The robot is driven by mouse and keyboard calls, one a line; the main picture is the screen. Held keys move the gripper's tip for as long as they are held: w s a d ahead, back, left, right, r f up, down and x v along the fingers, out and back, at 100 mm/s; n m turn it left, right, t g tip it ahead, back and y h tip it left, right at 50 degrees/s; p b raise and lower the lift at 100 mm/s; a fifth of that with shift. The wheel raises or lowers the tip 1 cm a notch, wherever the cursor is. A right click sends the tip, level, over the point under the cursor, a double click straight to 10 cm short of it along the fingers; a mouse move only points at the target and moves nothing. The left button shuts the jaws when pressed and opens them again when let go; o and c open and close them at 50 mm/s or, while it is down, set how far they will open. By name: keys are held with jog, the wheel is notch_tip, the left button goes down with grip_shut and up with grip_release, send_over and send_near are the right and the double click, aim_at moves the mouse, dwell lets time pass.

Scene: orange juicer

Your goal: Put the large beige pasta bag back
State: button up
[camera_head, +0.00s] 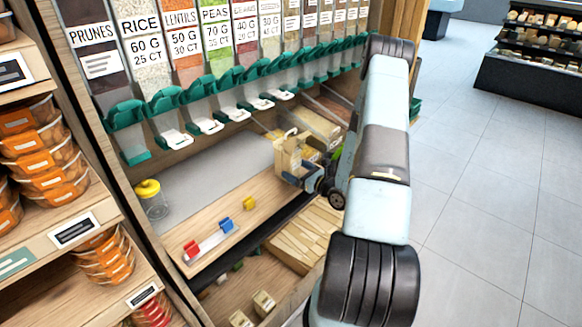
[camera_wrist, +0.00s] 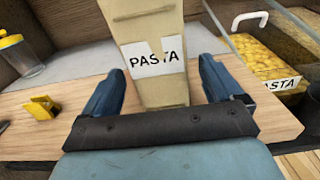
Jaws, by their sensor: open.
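The large beige pasta bag (camera_wrist: 150,92) stands upright near the right end of the wooden counter, with a white PASTA label facing my wrist camera. It also shows in the head view (camera_head: 288,153), partly hidden by my gripper. My gripper (camera_wrist: 162,68) is open, with one blue finger on each side of the bag's lower part. Gaps show between the fingers and the bag. In the head view my gripper (camera_head: 300,178) is low at the bag's near side.
A pasta bin (camera_wrist: 268,62) with a white handle is right of the bag. A yellow-lidded jar (camera_head: 151,198) and yellow (camera_head: 249,203), blue (camera_head: 226,225) and red (camera_head: 191,248) clips sit on the counter to the left. Green-spouted dispensers (camera_head: 205,122) hang above.

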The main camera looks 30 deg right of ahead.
jog(key=v, duration=0.7)
jog(key=shift+s, duration=0.3)
jog(key=shift+s, duration=0.1)
dwell(0.7)
